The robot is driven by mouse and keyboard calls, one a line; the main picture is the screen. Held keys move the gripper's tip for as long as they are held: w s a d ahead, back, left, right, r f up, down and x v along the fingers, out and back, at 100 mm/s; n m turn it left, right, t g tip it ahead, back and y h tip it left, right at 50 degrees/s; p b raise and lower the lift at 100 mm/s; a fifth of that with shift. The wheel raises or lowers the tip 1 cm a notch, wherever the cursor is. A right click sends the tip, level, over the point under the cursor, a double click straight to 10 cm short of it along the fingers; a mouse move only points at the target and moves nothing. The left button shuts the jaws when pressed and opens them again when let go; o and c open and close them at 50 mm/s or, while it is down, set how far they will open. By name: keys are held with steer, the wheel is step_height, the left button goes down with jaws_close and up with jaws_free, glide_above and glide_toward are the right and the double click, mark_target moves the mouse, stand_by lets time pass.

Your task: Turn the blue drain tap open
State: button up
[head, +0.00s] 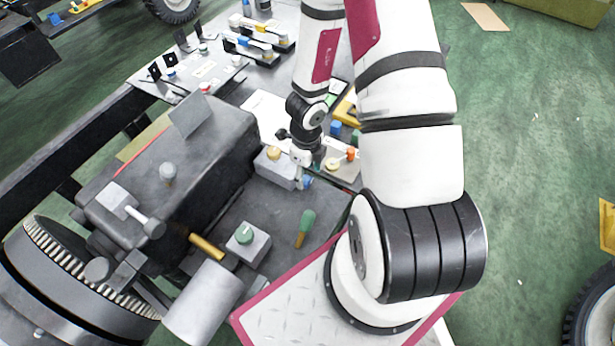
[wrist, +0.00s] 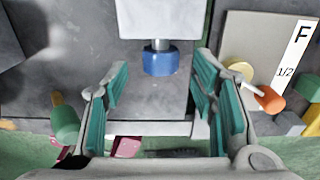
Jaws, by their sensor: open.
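The blue drain tap (wrist: 160,61) is a short blue knob on a thin metal stem. It projects from the side of a pale grey block (wrist: 160,18) in the wrist view. In the head view the block (head: 272,172) has a yellow knob on top, and the blue tap (head: 308,182) shows partly at its right side, beside my gripper (head: 307,162). In the wrist view my gripper (wrist: 158,85) is open, with teal pads on either side of an empty gap. The tap lies just beyond the fingertips, roughly centred between them, and I see no contact.
An orange-ended part (wrist: 270,98) and a card marked F 1/2 (wrist: 291,66) are right of my fingers.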

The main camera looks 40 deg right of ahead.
mark_target(306, 178)
steer(key=shift+f, duration=1.5)
steer(key=c, duration=1.1)
steer(key=shift+c, duration=0.2)
